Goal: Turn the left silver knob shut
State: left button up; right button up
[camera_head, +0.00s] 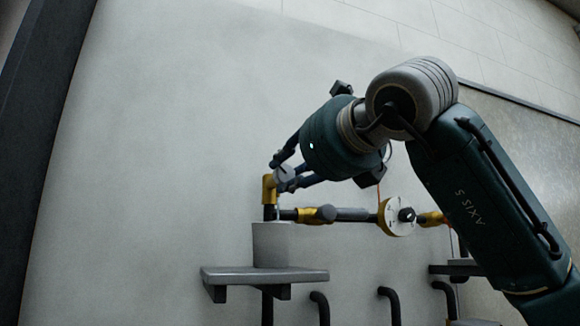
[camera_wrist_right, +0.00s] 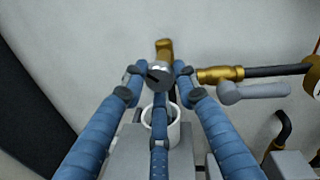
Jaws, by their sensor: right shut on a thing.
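The left silver knob (camera_head: 286,173) sits on an upright brass valve fitting (camera_head: 268,187) by the pale wall. My right gripper (camera_head: 290,177) reaches in from the right and its fingers are closed around the knob. In the right wrist view the round silver knob (camera_wrist_right: 160,73) is between the blue fingers (camera_wrist_right: 158,78), with the brass fitting (camera_wrist_right: 164,49) behind it. A dark mark shows on the knob's face, but how far it is turned I cannot tell. Fingers hide parts of its rim. My left gripper is not in view.
Below the valve a pale cup-like container (camera_head: 270,245) stands on a grey wall shelf (camera_head: 262,275). To the right a pipe (camera_head: 352,215) carries a brass fitting with a grey lever (camera_head: 322,213) and a round white dial (camera_head: 396,217). Dark bent pipes (camera_head: 390,302) stand lower down.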

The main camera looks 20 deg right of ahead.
jog(key=n, duration=0.1)
jog(key=n+p, duration=0.1)
jog(key=n, duration=0.1)
jog(key=n+p, duration=0.1)
jog(key=n, duration=0.1)
jog(key=shift+r, duration=0.3)
jog(key=shift+a+f+n+g+h+p, duration=0.1)
jog(key=shift+n+g+h+p, duration=0.2)
jog(key=shift+n+p, duration=0.9)
jog(key=shift+n+b, duration=0.35)
jog(key=shift+n, duration=0.15)
jog(key=o, duration=1.1)
jog(key=shift+a, duration=0.1)
jog(key=shift+s, duration=0.1)
jog(key=s, duration=0.8)
jog(key=s+d+r, duration=0.1)
jog(key=s, duration=0.3)
